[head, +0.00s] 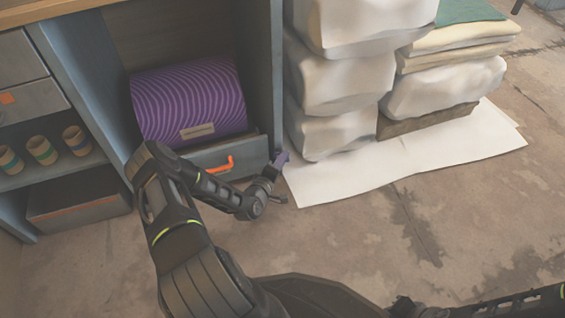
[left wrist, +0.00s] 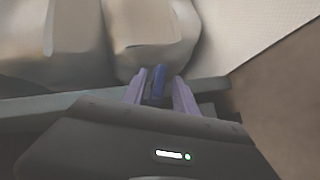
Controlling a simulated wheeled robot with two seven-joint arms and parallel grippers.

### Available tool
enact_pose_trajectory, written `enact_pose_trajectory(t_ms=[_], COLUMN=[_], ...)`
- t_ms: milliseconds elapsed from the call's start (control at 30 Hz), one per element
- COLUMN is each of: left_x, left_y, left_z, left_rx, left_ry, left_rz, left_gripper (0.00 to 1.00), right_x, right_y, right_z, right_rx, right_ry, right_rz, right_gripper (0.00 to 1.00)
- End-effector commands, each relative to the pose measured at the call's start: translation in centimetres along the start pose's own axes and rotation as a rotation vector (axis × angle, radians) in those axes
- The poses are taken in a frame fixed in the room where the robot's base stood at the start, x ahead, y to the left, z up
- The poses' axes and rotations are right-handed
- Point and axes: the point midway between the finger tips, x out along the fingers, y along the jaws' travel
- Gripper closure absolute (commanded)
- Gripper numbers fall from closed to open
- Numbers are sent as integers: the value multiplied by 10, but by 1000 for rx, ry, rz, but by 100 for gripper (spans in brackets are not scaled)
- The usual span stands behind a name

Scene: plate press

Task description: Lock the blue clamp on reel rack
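The blue clamp (left wrist: 158,84) shows in the left wrist view as a small upright blue piece at the edge of the rack. My left gripper (left wrist: 160,86) has its two lavender fingers on either side of it, with a narrow gap visible on each side. In the head view my left gripper (head: 280,160) is at the lower right corner of the blue-grey reel rack (head: 266,75); the clamp cannot be made out there. A purple patterned reel (head: 190,95) lies in the rack. My right gripper (head: 405,304) is at the bottom edge, its fingers unclear.
An orange handle (head: 218,168) is on the drawer front below the reel. White wrapped bundles (head: 345,80) are stacked on a white sheet (head: 400,160) close to the right of the rack. Striped cups (head: 42,150) stand on the left shelf.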

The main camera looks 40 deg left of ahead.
Motion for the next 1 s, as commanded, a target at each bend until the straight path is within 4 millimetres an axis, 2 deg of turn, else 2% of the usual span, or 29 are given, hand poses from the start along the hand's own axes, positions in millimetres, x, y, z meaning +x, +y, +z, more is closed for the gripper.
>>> enact_pose_trajectory(t_ms=[100, 367, 800, 1000], left_x=[9, 10, 10, 10], left_y=[0, 1, 1, 1], left_z=[1, 0, 0, 0], left_rx=[0, -1, -1, -1], left_ry=[0, -1, -1, -1], left_rz=[2, 1, 0, 0], left_gripper=[65, 65, 100, 100], right_x=[4, 3, 3, 3], right_y=[2, 1, 1, 1], right_z=[-1, -1, 0, 0], right_rx=[0, 0, 1, 1], right_ry=[1, 1, 1, 1], right_rz=[-1, -1, -1, -1], right_gripper=[100, 100, 100, 100])
